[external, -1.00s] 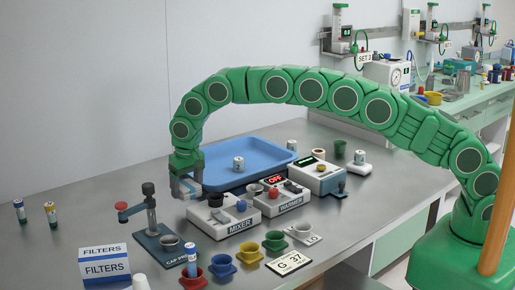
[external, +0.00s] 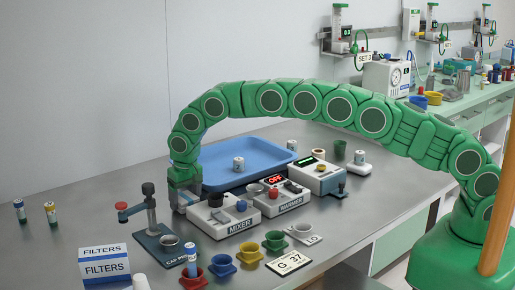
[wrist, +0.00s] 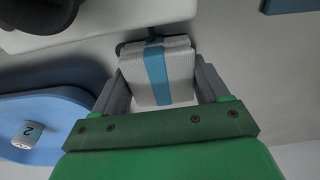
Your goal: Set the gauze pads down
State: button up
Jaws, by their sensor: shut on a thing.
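The gauze pads (wrist: 176,72) are a white stack with a blue band, seen in the wrist view. My gripper (wrist: 156,88) is shut on them, with one grey finger on each side of the stack. In the external view my gripper (external: 184,203) points down, low by the counter, just left of the mixer (external: 218,229) and near the blue tray. The pads cannot be made out in the external view. Whether they touch the counter cannot be told for sure.
The blue tray (external: 258,150) with a small white container (external: 239,164) stands behind my gripper. A cap press (external: 152,229) stands to the front left. Counter at the left (external: 90,215) is mostly clear.

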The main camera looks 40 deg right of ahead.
aim_at(188, 198)
jog(key=o, duration=1)
jog(key=shift+f, duration=0.1)
jog(key=shift+o, duration=0.2)
notch_tip(188, 198, up, 12)
jog(key=s, duration=0.1)
jog(key=shift+s, duration=0.25)
